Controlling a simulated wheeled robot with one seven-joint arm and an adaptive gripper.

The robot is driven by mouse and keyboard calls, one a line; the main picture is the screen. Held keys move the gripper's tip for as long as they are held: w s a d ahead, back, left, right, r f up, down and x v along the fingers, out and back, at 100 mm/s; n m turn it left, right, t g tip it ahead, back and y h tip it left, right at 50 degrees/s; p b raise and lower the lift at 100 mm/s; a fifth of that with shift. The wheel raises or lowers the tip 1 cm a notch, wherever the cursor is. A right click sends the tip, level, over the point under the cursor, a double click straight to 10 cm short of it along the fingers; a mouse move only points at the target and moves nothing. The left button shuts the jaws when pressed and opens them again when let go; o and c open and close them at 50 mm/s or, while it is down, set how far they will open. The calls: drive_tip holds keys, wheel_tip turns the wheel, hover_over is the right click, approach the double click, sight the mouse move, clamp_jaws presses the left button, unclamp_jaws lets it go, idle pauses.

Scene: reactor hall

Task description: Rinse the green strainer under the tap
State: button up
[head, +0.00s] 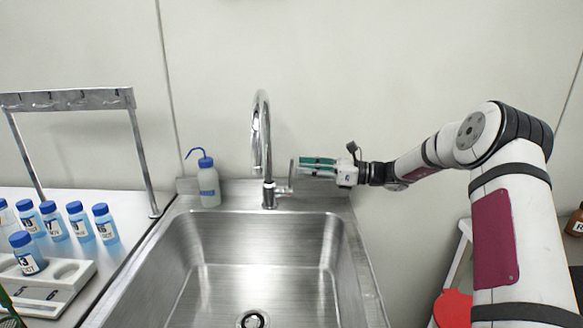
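The tap (262,140) is a chrome gooseneck rising behind the steel sink (345,250), with its lever (291,176) on the right side. No water stream shows under its spout. My gripper (308,165) reaches in from the right with green-padded fingers, level with the lever and close beside it. I cannot tell whether they touch. The fingers are small, and their opening is unclear; no strainer shows in them. A green edge (8,306) at the lower left corner may be part of the green strainer, mostly out of the picture.
A wash bottle (208,184) stands left of the tap. Several blue-capped bottles (80,222), a white rack (62,288) and a metal frame (70,98) occupy the left counter. A red round thing (453,310) and a brown bottle (575,222) are at right. The basin is empty.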

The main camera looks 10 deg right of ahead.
sight(292, 187)
drive_tip(key=shift+x, duration=2.3)
clamp_jaws()
